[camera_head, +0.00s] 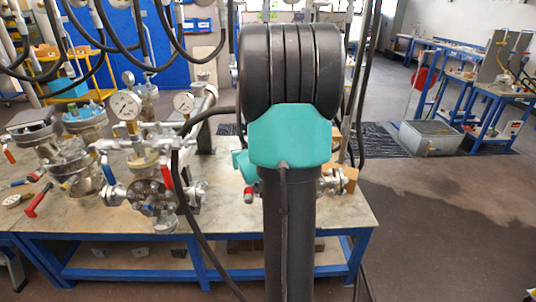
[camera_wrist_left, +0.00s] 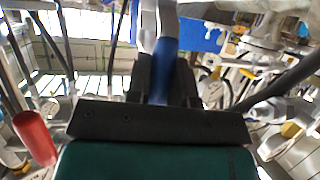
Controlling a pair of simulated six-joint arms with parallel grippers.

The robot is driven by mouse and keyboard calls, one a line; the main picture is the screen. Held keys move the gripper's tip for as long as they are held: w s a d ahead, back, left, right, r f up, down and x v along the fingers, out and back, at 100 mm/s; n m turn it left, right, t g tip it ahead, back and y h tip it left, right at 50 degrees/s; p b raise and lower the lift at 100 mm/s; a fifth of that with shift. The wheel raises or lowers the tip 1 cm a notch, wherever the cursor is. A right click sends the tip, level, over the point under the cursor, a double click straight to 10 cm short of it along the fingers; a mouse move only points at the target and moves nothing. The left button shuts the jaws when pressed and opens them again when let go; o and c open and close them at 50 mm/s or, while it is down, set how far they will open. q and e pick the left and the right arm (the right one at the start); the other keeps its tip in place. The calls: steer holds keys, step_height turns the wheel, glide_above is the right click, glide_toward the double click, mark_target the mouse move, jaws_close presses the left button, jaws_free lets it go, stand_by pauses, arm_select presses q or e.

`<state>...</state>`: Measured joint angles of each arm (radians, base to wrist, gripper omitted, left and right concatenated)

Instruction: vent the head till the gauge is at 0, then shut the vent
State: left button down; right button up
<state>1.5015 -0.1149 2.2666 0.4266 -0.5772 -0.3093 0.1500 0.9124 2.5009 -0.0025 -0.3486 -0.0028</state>
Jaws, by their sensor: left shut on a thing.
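My left gripper (camera_wrist_left: 162,85) is shut on a blue lever handle (camera_wrist_left: 163,64) that runs up from between its fingers in the left wrist view. In the head view a large black and teal arm part of mine hides the gripper and the spot it holds. A flanged vessel head (camera_head: 150,165) stands on the bench with a round white gauge (camera_head: 126,105) on top; a second gauge (camera_head: 184,102) is to its right. Their needles are too small to read. A red lever (camera_head: 166,177) hangs at the vessel's front. My right gripper is not in view.
More flanged vessels (camera_head: 65,160) stand at the left of the bench (camera_head: 90,222). Red-handled tools (camera_head: 38,200) lie near its left front edge. A red handle (camera_wrist_left: 36,137) shows at the left wrist view's left. Black hoses hang close around. Open floor lies right of the bench.

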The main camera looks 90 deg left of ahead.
arm_select(q)
steer(key=c, duration=1)
jaws_free()
steer(key=v, duration=1.7)
steer(key=shift+d+r, duration=0.15)
steer(key=shift+d, duration=0.05)
